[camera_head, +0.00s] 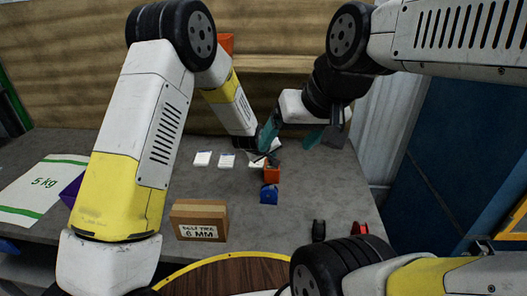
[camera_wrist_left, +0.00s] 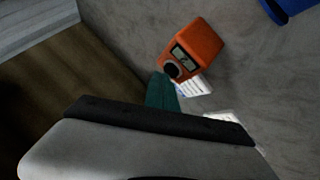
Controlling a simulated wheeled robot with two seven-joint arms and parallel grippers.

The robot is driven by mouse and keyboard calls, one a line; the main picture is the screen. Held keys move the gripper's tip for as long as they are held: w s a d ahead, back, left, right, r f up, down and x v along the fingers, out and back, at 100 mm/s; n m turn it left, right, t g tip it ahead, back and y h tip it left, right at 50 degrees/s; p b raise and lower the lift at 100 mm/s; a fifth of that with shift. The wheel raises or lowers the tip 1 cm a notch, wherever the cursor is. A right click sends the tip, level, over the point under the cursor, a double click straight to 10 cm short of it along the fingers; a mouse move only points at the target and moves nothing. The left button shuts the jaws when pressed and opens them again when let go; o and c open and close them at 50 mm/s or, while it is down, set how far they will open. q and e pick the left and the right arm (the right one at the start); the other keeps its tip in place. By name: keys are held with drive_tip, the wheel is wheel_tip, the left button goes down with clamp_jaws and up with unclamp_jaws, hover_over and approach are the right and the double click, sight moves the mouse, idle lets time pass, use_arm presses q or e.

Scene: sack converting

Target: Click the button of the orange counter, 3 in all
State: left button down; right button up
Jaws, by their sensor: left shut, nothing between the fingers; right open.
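The orange counter (camera_head: 272,174) stands on the grey table near the middle in the head view. In the left wrist view the orange counter (camera_wrist_left: 199,47) shows a small display, whose reading I cannot make out, and a round black button (camera_wrist_left: 171,70). My left gripper (camera_head: 273,150) is shut and empty, just behind the counter. Its teal fingertips (camera_wrist_left: 160,85) appear close beside the button; I cannot tell whether they touch it. My right gripper (camera_head: 292,137) is open and empty, raised behind and to the right of the counter.
A blue object (camera_head: 269,194) sits just in front of the counter. White cards (camera_head: 226,161) lie to its left. A cardboard box (camera_head: 198,220) stands front left, and a white 5 kg sack (camera_head: 38,188) lies far left. Black (camera_head: 318,231) and red (camera_head: 360,231) items lie front right.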

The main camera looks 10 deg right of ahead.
use_arm(q)
drive_tip(key=shift+f, duration=0.45)
idle(0.5)
drive_tip(key=shift+r, duration=0.95)
drive_tip(key=shift+r, duration=2.55)
